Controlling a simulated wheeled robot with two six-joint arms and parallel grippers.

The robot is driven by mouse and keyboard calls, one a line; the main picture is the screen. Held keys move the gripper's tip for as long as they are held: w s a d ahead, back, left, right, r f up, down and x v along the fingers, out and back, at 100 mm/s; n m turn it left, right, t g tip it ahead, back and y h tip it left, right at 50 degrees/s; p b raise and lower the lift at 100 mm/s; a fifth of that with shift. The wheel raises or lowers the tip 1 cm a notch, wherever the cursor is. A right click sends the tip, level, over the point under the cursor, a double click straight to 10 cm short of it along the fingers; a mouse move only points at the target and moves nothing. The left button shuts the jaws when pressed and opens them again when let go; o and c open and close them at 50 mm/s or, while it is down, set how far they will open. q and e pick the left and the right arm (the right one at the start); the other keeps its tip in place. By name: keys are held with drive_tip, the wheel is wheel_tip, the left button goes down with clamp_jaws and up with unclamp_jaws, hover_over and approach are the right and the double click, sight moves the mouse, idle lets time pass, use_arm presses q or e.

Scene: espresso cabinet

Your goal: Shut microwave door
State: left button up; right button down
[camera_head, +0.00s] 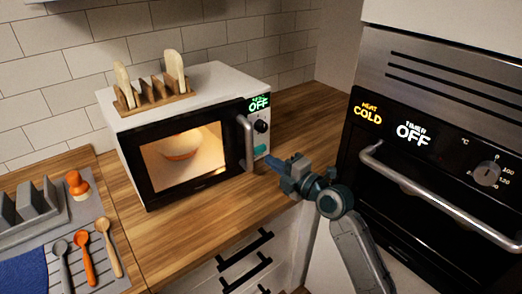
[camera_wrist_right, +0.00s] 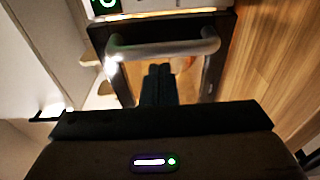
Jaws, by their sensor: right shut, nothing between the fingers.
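The white microwave (camera_head: 195,88) stands on the wooden counter. Its black-framed door (camera_head: 140,177) looks nearly closed, and an orange-rimmed bowl (camera_head: 181,148) shows through its lit window. In the right wrist view a bright strip of light (camera_wrist_right: 160,14) lies along the edge between door (camera_wrist_right: 222,45) and body, so the door seems slightly ajar. The silver door handle (camera_head: 249,142) is upright at the door's right side; it also crosses the right wrist view (camera_wrist_right: 165,48). My right gripper (camera_head: 279,163) is shut and empty, in front of the handle, with its tips (camera_wrist_right: 160,70) pointing toward it. Contact is unclear. My left gripper is out of view.
A wooden toast rack (camera_head: 156,98) with bread stands on the microwave. An oven (camera_head: 450,120) with a bar handle (camera_head: 435,197) is at right. Spoons (camera_head: 86,260) and a grey holder (camera_head: 30,222) lie at left. Counter in front of the microwave is clear.

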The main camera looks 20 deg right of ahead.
drive_tip(key=p+x, duration=0.2)
drive_tip(key=x, duration=0.2)
drive_tip(key=shift+w+a, duration=0.25)
drive_tip(key=shift+w, duration=0.1)
drive_tip(key=w+b, duration=0.1)
drive_tip(key=b, duration=0.1)
drive_tip(key=w+b, duration=0.2)
drive_tip(key=shift+w+r, duration=0.1)
drive_tip(key=shift+r, duration=0.25)
